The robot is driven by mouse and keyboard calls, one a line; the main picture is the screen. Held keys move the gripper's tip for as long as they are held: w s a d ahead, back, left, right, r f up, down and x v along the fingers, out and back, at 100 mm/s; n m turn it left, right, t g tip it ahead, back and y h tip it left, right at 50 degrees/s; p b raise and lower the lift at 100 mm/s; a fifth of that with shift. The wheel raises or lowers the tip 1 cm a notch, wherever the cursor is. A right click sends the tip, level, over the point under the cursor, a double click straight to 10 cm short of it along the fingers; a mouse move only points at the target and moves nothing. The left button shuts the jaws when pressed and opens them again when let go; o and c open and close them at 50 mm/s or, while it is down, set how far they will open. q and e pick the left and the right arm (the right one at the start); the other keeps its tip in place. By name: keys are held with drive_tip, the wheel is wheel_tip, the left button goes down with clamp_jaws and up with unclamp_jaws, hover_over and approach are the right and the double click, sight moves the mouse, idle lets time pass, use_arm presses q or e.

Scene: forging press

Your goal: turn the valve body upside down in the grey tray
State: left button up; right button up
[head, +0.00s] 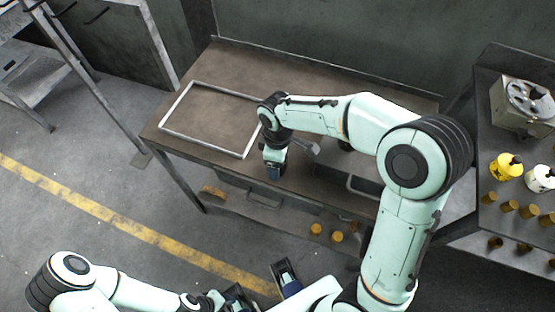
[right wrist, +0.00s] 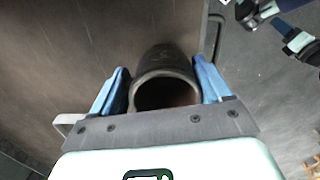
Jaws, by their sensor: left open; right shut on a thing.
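The valve body (right wrist: 163,78) looks like a dark grey hollow cylinder in the right wrist view, one open end facing the camera. My right gripper (right wrist: 165,85) is shut on it, with a blue finger on each side. In the head view my right gripper (head: 273,168) points down over the front part of the table and mostly hides what it holds. My left gripper (head: 262,288) is open and empty at the bottom, in front of the table.
A white-outlined rectangle (head: 180,125) on the brown table (head: 235,65) is empty. A small grey part (head: 310,148) sits beside my right wrist. A side bench at right holds a grey machine (head: 525,103), a yellow container (head: 505,167), a white one (head: 540,178) and several brass cylinders.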

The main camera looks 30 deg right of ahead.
drive_tip(key=shift+f, duration=0.15)
drive_tip(key=shift+f, duration=0.15)
drive_tip(key=o, duration=1.3)
wheel_tip(320, 180, up, 12)
drive_tip(key=shift+r+p, duration=0.25)
drive_tip(key=shift+p, duration=0.75)
